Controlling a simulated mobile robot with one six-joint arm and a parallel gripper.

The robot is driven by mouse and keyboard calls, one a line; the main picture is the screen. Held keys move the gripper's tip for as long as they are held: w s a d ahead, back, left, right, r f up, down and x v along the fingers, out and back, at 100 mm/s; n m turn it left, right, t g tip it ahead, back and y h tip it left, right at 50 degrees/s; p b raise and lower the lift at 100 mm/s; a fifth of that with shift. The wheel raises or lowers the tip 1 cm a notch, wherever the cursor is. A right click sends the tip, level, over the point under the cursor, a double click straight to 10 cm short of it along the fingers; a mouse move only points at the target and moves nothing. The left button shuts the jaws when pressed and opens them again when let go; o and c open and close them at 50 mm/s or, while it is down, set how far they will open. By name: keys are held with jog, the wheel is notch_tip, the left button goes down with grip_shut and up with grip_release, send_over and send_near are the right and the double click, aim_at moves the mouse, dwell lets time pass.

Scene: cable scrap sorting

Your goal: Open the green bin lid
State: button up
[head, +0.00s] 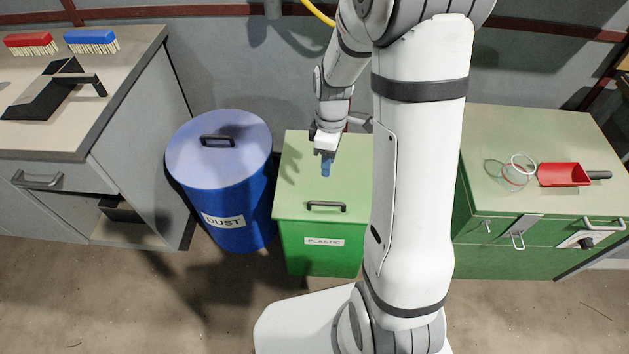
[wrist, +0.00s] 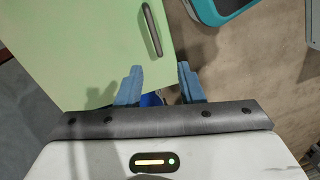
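The green bin (head: 318,258) stands on the floor with a "PLASTIC" label on its front. Its pale green lid (head: 300,172) lies flat and closed, with a dark bar handle (head: 326,206) near the front edge. My gripper (head: 326,172) hangs over the lid, behind the handle in the head view. In the wrist view, the lid (wrist: 85,45) fills the upper left and the handle (wrist: 151,30) shows beyond the fingers. The blue fingers of my gripper (wrist: 159,70) are apart with nothing held between them. The handle is clear of both fingers.
A blue "DUST" bin (head: 222,215) with a closed lid stands close to the left. A green cabinet (head: 490,190) on the right bears a red scoop (head: 564,175). A grey workbench (head: 130,75) stands at the far left. The floor in front is bare.

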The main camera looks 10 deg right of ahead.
notch_tip(320, 180, down, 7)
jog(key=w+n+b, duration=0.1)
jog(key=n+b, duration=0.1)
jog(key=b, duration=0.1)
send_over(325, 207)
jog(key=shift+g, duration=0.3)
notch_tip(325, 207, down, 8)
jog(key=shift+r, duration=0.1)
jog(key=c, duration=0.7)
jog(key=shift+w, duration=0.1)
grip_shut()
